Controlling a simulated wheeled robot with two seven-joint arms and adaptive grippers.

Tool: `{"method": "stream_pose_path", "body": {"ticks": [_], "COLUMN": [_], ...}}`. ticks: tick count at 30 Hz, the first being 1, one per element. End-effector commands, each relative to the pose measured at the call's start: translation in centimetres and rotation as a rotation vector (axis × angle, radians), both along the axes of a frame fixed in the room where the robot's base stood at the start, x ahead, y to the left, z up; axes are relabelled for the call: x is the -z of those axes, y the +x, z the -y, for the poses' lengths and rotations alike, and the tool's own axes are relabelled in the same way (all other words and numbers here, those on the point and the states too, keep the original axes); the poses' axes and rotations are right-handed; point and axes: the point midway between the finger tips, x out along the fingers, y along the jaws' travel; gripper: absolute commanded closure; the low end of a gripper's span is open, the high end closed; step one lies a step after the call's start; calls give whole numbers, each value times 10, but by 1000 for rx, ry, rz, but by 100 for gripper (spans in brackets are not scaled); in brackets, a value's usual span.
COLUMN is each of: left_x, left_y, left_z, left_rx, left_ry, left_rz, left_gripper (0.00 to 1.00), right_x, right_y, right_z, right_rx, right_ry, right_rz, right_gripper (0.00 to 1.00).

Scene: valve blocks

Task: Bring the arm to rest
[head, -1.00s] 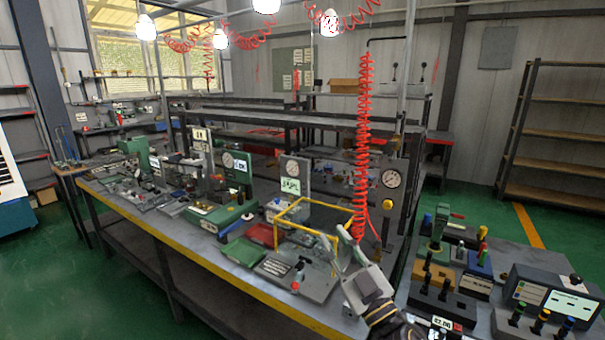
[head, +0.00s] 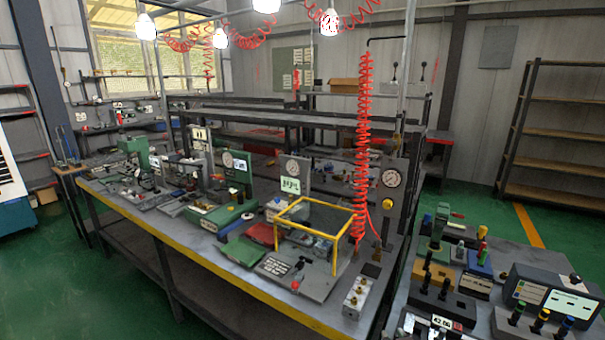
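Neither of my grippers nor any of my arms shows in the head view now. The workbench (head: 215,263) with its yellow front edge runs from the left to the lower middle. A yellow frame (head: 314,222) stands on it over a grey plate. A small light block (head: 355,298) with brass-coloured fittings on top, perhaps a valve block, sits near the bench's right end. Nothing is seen touching it.
A second bench at the lower right holds valve blocks with coloured knobs (head: 440,287) and a dark box with a screen (head: 550,295). A red coiled hose (head: 363,150) hangs above the first bench. Empty shelves (head: 560,130) stand at the right. Green floor lies open at the lower left.

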Motion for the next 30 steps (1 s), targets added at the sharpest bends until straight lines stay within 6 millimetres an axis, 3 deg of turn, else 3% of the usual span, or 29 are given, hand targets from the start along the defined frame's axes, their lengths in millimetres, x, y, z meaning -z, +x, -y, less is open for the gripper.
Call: {"method": "stream_pose_path", "body": {"ticks": [6,15,25,30], "left_x": [0,0,0,0], "left_y": [0,0,0,0], "left_z": [0,0,0,0], "left_rx": [0,0,0,0], "left_ry": [0,0,0,0], "left_rz": [0,0,0,0], "left_gripper": [100,100,100,100], "right_x": [52,84,101,118], "right_y": [-58,-112,-154,-148], "right_z": [5,3,-1,-1], "right_rx": [-7,-48,-94,-94], "right_ry": [21,47,71,68], "right_rz": [-276,-499,-656,-657], "right_gripper": [76,76,76,76]}}
